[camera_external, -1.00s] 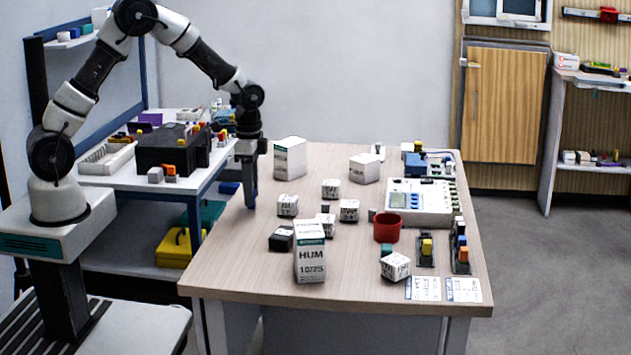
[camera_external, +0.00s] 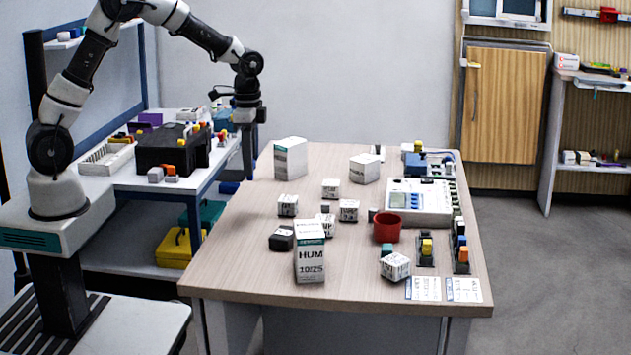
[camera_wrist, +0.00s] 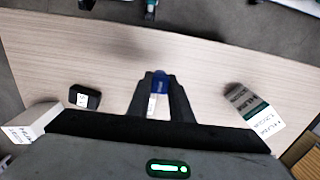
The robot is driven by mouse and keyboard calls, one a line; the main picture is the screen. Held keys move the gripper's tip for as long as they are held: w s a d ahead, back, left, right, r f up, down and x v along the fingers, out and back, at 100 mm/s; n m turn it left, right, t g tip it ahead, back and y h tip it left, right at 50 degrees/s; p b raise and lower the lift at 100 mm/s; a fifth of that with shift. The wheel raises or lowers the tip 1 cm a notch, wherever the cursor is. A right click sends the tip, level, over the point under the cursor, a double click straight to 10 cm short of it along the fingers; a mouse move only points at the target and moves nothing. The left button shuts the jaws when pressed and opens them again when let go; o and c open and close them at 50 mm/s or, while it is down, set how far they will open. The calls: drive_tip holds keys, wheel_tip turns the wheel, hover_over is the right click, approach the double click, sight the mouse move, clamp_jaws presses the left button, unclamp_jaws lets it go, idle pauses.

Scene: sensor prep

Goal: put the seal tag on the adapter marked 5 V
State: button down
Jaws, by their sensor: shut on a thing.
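My gripper (camera_wrist: 161,82) is shut on a small blue and white piece (camera_wrist: 159,88), which looks like the seal tag; the fingers hide its sides. In the external view my gripper (camera_external: 248,125) is raised beyond the table's back left edge, and the piece cannot be made out there. A black block with a white label (camera_wrist: 84,97), likely an adapter, lies left of the fingers in the wrist view, apart from them. Its mark looks like a 5 but is too small to read surely. A dark block (camera_external: 281,240) sits left of the tall carton in the external view.
The tall HUM carton (camera_external: 310,258) stands at the table's front. White cartons (camera_external: 290,159) stand at the back. Several white cubes (camera_external: 349,210), a red cup (camera_external: 387,228) and a meter (camera_external: 420,203) occupy the middle and right. The table's (camera_external: 232,255) left side is clear.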

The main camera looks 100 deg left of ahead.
drive_tip(key=shift+r, duration=0.95)
drive_tip(key=w+d+r+p, duration=0.2)
drive_tip(key=w+d, duration=0.5)
drive_tip(key=d, duration=0.1)
hover_over(284, 232)
wheel_tip(284, 232, down, 4)
drive_tip(key=shift+f+b, duration=0.5)
drive_tip(key=shift+f, duration=1.8)
drive_tip(key=shift+f, duration=0.2)
drive_tip(key=c, duration=1.6)
unclamp_jaws()
